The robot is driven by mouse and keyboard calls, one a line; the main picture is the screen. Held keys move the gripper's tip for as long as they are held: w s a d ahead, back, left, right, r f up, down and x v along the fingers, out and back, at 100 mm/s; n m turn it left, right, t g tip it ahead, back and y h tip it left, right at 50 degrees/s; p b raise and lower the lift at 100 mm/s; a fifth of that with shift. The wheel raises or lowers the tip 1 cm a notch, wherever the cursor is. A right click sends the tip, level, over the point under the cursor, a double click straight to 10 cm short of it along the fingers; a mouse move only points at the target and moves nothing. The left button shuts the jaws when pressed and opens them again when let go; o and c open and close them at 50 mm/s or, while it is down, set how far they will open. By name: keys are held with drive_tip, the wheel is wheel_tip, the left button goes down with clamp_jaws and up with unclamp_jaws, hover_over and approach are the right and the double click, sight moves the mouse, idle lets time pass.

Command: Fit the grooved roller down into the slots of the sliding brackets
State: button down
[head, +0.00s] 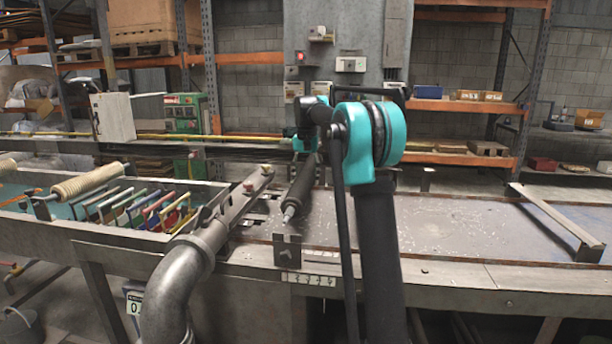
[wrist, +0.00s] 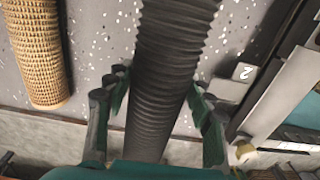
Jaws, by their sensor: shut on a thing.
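The dark grooved roller (head: 301,184) slants over the table in the head view, its pale metal end pin toward the front edge. My gripper (wrist: 160,100) is shut on it; its fingers lie on both sides of the black ribbed body (wrist: 172,50) in the wrist view. In the head view my arm partly hides the gripper and the roller's far end. A grey bracket (head: 287,251) with a notch in its top edge stands at the table's front edge, just below the roller's near pin, apart from it. I cannot make out a matching far bracket.
A tan ribbed roller (head: 88,181) lies above a bin of coloured strips at left. A tan woven cylinder (wrist: 37,48) shows in the wrist view. A thick grey pipe (head: 176,285) stands left of the bracket. The tabletop (head: 460,225) at right is mostly clear.

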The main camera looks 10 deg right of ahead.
wheel_tip(320, 180, down, 6)
idle(1.3)
drive_tip(key=shift+f, duration=0.15)
idle(0.3)
drive_tip(key=c, duration=0.5)
unclamp_jaws()
drive_tip(key=shift+c, duration=0.2)
